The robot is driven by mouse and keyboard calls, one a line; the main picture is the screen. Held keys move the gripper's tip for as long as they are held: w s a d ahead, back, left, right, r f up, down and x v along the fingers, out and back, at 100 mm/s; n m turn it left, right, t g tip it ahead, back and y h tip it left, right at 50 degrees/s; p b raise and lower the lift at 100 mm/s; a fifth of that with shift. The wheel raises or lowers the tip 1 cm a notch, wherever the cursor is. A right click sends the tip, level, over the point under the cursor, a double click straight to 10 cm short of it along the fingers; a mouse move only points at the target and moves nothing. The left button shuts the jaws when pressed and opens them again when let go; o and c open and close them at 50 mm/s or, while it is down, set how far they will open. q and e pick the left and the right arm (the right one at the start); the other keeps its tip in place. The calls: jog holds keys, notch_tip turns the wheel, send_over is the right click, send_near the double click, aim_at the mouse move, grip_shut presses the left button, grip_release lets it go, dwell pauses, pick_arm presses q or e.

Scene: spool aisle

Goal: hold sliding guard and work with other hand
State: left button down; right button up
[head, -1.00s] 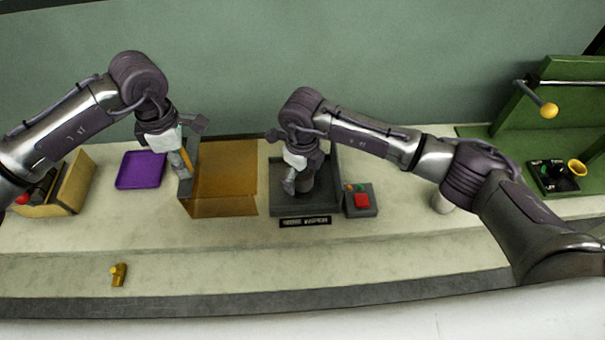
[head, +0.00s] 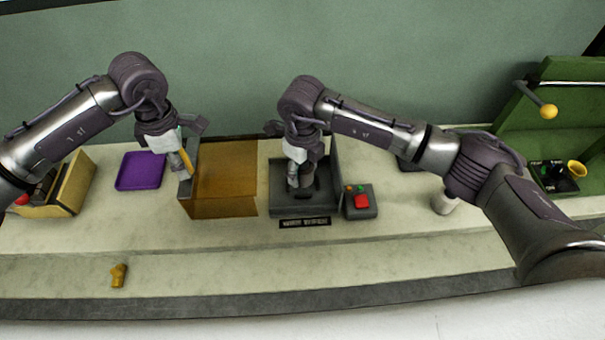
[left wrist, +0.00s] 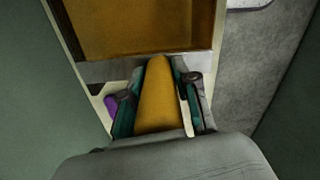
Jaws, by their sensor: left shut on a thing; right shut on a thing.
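The sliding guard (head: 225,172) is an amber see-through cover at the middle left of the bench, slid clear of the dark machine bay (head: 306,211). My left gripper (head: 186,172) is at the guard's left end, shut on its yellow handle. In the left wrist view the handle (left wrist: 157,105) lies between the fingers, with the amber guard just beyond. My right gripper (head: 299,180) reaches down into the bay and is shut on a dark grey part (head: 309,174). The gripper hides much of this part, so I cannot tell whether it touches the bay floor.
A control box (head: 361,201) with a red button stands right of the bay. A purple tray (head: 141,171) and a tan bin (head: 69,188) are at left. A small brass piece (head: 119,275) lies in front. A green stand (head: 560,105) is at right. The front bench is mostly clear.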

pick_arm(q)
jog(key=shift+w+r, duration=0.1)
pick_arm(e)
notch_tip(320, 180, up, 11)
jog(key=shift+r, duration=0.2)
jog(key=s, duration=1.8)
pick_arm(q)
jog(key=shift+d, duration=0.1)
dwell(0.3)
